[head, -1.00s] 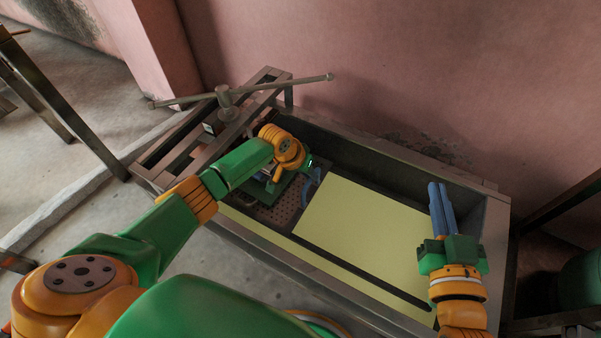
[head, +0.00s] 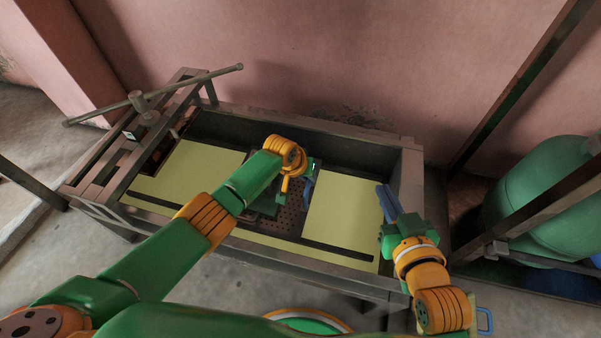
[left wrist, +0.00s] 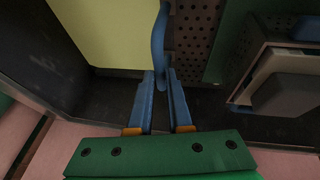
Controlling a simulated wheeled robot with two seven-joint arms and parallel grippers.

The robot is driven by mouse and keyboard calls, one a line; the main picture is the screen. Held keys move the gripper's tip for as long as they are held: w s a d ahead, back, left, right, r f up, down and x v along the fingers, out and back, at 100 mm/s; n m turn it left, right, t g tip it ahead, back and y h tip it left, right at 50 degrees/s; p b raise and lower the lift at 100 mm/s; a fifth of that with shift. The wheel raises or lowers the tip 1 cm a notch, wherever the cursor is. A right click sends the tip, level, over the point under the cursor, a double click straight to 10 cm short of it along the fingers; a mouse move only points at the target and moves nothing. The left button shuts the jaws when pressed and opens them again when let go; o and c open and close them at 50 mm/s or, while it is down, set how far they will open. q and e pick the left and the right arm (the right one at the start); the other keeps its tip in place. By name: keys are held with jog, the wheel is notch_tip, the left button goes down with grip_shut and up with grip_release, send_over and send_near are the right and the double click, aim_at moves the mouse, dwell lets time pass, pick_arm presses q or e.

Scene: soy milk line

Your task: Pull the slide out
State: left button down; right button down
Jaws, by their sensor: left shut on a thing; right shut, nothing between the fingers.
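The slide (head: 290,222) is a dark perforated plate in the middle of the long metal trough, between two pale yellow areas. In the left wrist view the perforated plate (left wrist: 192,38) has a curved blue handle (left wrist: 159,38) along its edge. My left gripper (head: 307,194) is shut on this handle; its two blue fingers also show in the left wrist view (left wrist: 160,76). A green block (head: 268,203) sits on the plate, partly hidden by my left arm. My right gripper (head: 386,200) is shut and empty over the trough's right end.
A metal frame with a long bar (head: 190,87) stands over the trough's left end. Pale yellow surfaces (head: 190,170) (head: 343,215) lie left and right of the slide. A green tank (head: 545,195) and metal posts stand at the right. A pink wall rises behind.

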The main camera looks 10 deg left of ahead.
pick_arm(q)
jog(key=shift+d, duration=0.25)
pick_arm(e)
jog(key=shift+d+f, duration=0.1)
pick_arm(q)
jog(key=c, duration=0.8)
grip_release()
jog(key=shift+c, duration=0.2)
